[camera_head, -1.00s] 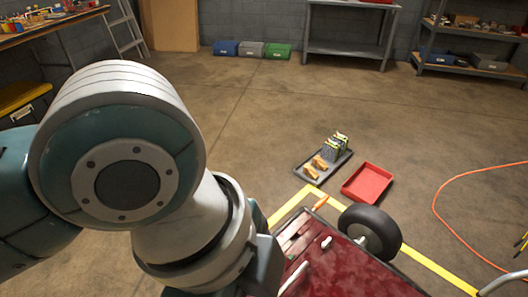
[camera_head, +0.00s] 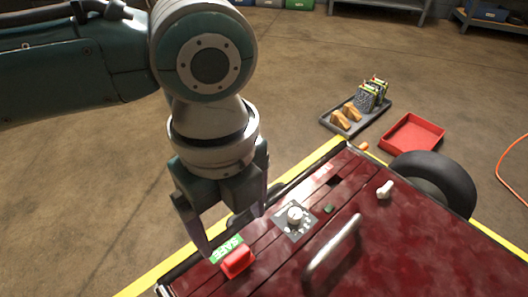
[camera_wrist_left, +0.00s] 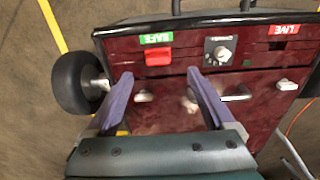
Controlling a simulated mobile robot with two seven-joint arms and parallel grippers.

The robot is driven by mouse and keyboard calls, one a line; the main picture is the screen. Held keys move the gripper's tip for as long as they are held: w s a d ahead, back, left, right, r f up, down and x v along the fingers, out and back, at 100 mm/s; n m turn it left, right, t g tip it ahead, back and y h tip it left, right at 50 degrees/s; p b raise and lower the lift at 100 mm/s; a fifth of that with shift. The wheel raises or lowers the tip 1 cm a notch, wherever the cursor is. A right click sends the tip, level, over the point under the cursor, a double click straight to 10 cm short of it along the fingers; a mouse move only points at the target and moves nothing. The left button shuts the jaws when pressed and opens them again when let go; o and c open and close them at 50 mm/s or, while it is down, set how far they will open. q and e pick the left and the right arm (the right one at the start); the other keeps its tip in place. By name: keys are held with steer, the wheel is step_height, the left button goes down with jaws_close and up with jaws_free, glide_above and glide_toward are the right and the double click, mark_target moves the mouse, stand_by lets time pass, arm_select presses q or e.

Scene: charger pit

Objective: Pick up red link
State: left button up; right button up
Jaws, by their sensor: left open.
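The red link (camera_head: 237,262) is a small red block on the dark red panel of a wheeled cart (camera_head: 400,270), right beside the green SAFE label (camera_head: 228,247). In the left wrist view the red link (camera_wrist_left: 158,57) sits just below the SAFE label (camera_wrist_left: 156,38), beyond the fingertips. My left gripper (camera_head: 233,236) points down near the link, with its fingers spread and nothing between them. In the left wrist view its two purple fingers (camera_wrist_left: 160,77) stand apart, the link ahead of the gap. My right gripper is not in view.
A round knob (camera_head: 295,215) on a grey plate and a metal handle (camera_head: 333,250) stand up from the panel close to the link. A LIVE label (camera_wrist_left: 284,29) is at the panel's far end. A red tray (camera_head: 412,135) and a dark tray (camera_head: 338,127) lie on the floor.

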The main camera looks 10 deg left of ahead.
mark_target(236, 255)
arm_select(q)
steer(key=f+b, duration=0.1)
steer(key=f, duration=0.1)
steer(key=f+b, duration=0.1)
steer(key=f, duration=0.1)
steer(key=shift+s, duration=0.2)
step_height(236, 255, down, 5)
steer(key=b, duration=0.4)
steer(key=shift+s+r+b, duration=0.1)
steer(key=shift+r+b, duration=0.05)
steer(key=shift+b, duration=0.25)
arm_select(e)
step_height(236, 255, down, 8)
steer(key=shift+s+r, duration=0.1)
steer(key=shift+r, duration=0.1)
arm_select(q)
steer(key=shift+r, duration=0.1)
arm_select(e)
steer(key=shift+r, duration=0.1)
arm_select(q)
jaws_close()
